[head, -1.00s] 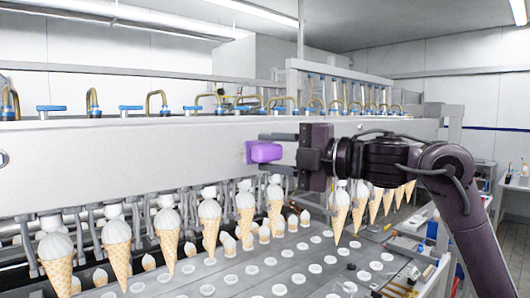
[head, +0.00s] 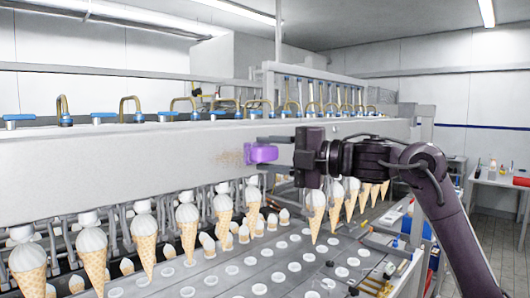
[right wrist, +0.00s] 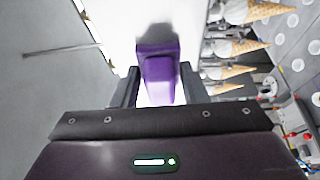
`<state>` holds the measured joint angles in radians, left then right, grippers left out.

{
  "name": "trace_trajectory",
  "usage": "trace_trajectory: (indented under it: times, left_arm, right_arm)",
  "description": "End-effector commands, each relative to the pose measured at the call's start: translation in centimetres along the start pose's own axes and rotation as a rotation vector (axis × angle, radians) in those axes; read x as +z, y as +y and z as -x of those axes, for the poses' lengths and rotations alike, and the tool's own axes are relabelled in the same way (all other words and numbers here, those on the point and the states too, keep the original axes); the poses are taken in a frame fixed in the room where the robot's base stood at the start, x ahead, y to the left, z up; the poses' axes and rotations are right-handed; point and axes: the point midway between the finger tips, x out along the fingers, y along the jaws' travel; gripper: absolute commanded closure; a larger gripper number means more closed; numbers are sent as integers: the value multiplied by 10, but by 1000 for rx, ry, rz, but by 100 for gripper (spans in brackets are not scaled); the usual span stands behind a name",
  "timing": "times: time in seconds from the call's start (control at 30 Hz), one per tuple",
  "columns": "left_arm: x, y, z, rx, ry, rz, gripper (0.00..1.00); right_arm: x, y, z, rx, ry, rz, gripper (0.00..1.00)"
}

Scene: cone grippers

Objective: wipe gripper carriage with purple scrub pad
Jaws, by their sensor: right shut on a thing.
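The gripper carriage (head: 110,165) is a long pale grey beam running across the head view. A brownish smudge (head: 230,157) shows on its front face, just left of the pad. The purple scrub pad (head: 262,153) is at the carriage's front face and appears to touch it. My right gripper (head: 280,152) is shut on the pad, its fingers pointing left. The pad also shows between the fingers in the right wrist view (right wrist: 158,78). My left gripper is not in view.
Ice cream cones (head: 145,240) hang in a row below the carriage. Under them is a grey plate with round white-rimmed holes (head: 232,270). Blue fittings with brass hoses (head: 130,108) line the carriage top. Tools (head: 375,285) lie at the lower right.

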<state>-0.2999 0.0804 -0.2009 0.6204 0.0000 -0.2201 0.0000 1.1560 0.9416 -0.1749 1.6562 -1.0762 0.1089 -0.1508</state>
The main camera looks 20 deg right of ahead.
Motion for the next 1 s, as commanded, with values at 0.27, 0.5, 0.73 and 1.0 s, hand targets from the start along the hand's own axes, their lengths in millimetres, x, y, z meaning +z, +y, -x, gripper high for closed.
trace_trajectory:
  times: [0.27, 0.5, 0.73, 1.0]
  left_arm:
    - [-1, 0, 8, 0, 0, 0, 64]
    - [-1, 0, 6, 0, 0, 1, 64]
    - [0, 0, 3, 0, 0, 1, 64]
    - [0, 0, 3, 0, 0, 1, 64]
  right_arm:
    - [17, 1, 8, -1, -3, -1, 79]
    - [11, 0, 6, 0, 0, 2, 79]
    - [-9, -1, -2, 0, 2, 2, 79]
    - [-19, 0, -6, 0, 1, 1, 79]
